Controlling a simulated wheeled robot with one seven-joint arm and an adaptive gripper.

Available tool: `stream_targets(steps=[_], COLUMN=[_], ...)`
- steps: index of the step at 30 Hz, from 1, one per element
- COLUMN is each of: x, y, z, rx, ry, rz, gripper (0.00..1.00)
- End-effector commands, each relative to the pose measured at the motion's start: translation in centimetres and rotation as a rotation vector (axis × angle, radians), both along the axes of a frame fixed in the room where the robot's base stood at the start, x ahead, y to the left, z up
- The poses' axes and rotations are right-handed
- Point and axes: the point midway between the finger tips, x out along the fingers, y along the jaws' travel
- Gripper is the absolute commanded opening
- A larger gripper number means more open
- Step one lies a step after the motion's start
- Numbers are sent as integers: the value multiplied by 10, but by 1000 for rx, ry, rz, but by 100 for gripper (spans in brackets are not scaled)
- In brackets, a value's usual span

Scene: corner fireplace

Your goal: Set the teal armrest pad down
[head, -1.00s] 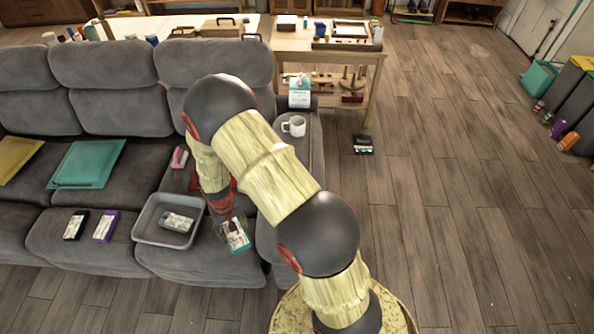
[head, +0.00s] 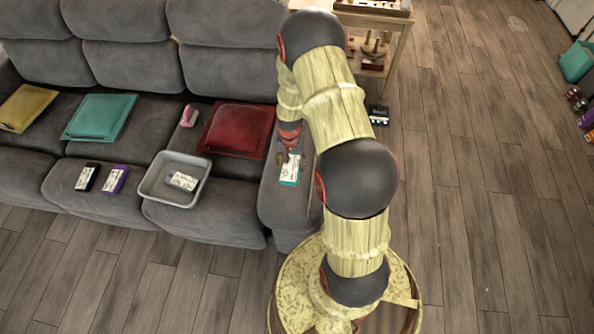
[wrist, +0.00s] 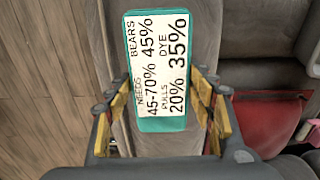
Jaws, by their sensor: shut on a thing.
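The teal pad (head: 290,172), a small block with a white printed label, is held in my gripper (head: 289,155) over the grey right armrest (head: 286,208). In the wrist view, the pad (wrist: 157,70) lies between the two fingers of my gripper (wrist: 162,88), label facing the camera. The armrest (wrist: 205,25) shows behind it. I cannot tell whether the pad touches the armrest. The label reads percentages such as "Bears 45%" and "Dye 35%".
A red cushion (head: 238,129) lies on the seat beside the armrest. A grey tray (head: 152,190) holds a labelled block (head: 183,181). Black (head: 88,177) and purple (head: 115,180) blocks lie left of it. Wooden floor (head: 450,200) is open to the right.

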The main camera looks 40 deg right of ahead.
Motion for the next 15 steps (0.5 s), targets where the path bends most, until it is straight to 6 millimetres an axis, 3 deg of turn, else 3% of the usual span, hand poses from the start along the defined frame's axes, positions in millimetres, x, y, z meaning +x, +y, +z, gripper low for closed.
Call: stream_targets(steps=[3,11,15], x=[-2,-5,-6], y=[-12,-23,-25], z=[-15,-28,-49], rx=[-1,-1,0], ry=[-2,-2,0], rz=[-1,0,1], gripper=[28,28,28])
